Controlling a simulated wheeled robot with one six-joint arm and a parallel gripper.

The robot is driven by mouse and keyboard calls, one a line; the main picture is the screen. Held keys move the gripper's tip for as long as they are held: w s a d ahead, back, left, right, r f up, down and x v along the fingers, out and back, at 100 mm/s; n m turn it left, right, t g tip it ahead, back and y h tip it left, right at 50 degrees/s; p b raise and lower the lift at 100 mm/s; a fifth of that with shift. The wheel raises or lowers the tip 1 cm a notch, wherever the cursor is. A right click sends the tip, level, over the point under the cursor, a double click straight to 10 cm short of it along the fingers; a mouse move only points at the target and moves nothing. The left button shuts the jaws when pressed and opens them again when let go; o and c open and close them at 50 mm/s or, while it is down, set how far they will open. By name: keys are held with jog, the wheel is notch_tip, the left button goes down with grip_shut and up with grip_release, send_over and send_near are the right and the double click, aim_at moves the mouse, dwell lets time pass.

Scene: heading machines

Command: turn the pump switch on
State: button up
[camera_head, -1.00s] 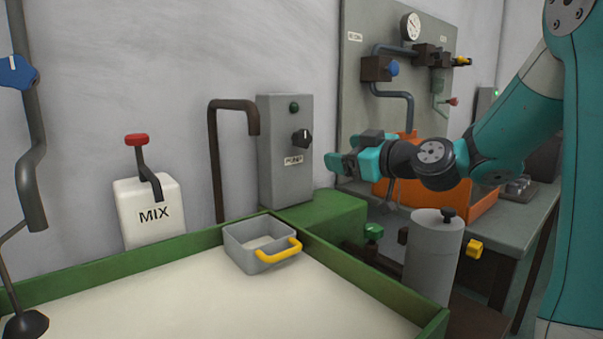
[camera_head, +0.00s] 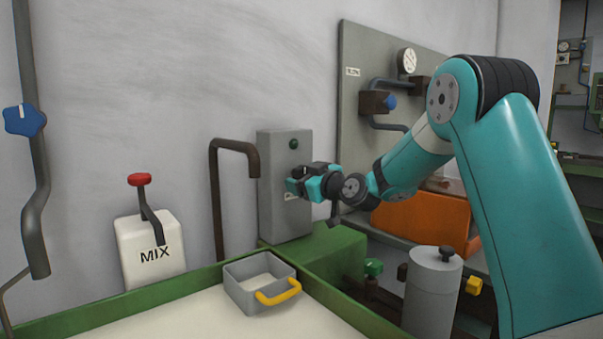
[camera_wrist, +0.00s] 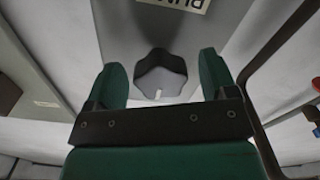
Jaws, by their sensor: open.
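The pump switch is a dark rotary knob (camera_wrist: 160,74) with a white pointer mark on the grey pump box (camera_head: 268,160). In the wrist view it sits between the two green fingers of my gripper (camera_wrist: 162,80), which are open on either side of it. I cannot tell whether they touch it. The pointer mark lies toward the gripper's palm in that view. In the head view my gripper (camera_head: 292,187) is at the front of the box and hides the knob. The round lamp (camera_head: 294,144) above it looks dark green and unlit.
A bent brown pipe (camera_head: 214,190) stands left of the box. A white MIX box (camera_head: 152,262) with a red-topped lever is farther left. A grey pan (camera_head: 250,290) with a yellow handle sits in the green-rimmed tray (camera_head: 110,304). A grey cylinder (camera_head: 430,295) stands at right.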

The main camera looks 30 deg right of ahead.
jog(key=shift+w+a, duration=0.15)
jog(key=shift+w, duration=0.5)
jog(key=c, duration=0.9)
jog(key=shift+c, duration=0.2)
